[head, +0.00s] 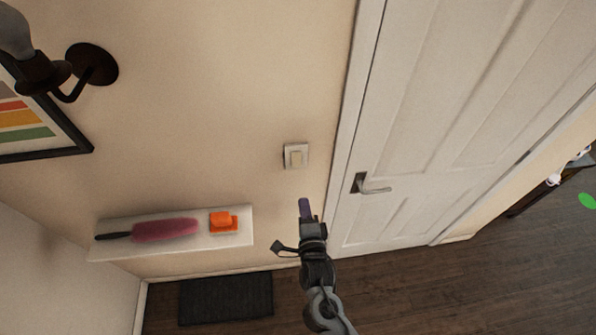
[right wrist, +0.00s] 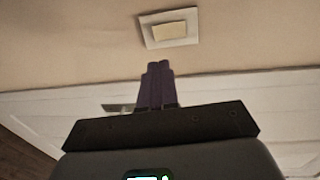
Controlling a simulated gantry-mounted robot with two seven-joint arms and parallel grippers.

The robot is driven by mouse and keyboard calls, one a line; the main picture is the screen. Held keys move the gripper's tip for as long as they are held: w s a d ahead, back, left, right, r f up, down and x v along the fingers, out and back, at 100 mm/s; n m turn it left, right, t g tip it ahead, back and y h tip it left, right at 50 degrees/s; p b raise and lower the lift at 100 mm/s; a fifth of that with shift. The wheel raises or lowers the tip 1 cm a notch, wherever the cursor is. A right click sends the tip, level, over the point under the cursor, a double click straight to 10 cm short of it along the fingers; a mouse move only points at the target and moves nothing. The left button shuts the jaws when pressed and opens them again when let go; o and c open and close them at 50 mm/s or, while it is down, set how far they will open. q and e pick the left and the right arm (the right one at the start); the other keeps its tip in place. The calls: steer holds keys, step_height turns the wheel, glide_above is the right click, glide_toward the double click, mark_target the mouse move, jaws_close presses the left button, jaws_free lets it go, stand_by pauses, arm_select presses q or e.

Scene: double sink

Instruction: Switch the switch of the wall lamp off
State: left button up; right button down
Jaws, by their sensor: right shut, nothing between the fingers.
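The wall switch (head: 296,156) is a small pale square plate with a raised rocker, on the beige wall left of the door. It also shows at the top of the right wrist view (right wrist: 169,28). The wall lamp (head: 92,63) is dark metal with a bulb (head: 14,30), at the upper left. The bulb looks grey. My right gripper (head: 305,203) is shut and empty, below the switch in the head view. Its purple fingertips (right wrist: 158,68) point toward the switch and appear apart from it. My left gripper is not in view.
A white door (head: 450,110) with a metal handle (head: 372,187) stands right of the switch. A white shelf (head: 180,247) at lower left holds a pink duster (head: 165,229) and an orange object (head: 222,221). A dark mat (head: 225,298) lies on the wooden floor.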

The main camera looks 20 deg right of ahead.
mark_target(297, 164)
steer(key=b+x, duration=0.6)
steer(key=x, duration=0.6)
steer(key=shift+w+f, duration=0.2)
steer(key=shift+w, duration=0.1)
steer(key=shift+w+d+b, duration=0.2)
steer(key=shift+w+b, duration=0.2)
steer(key=shift+w, duration=0.2)
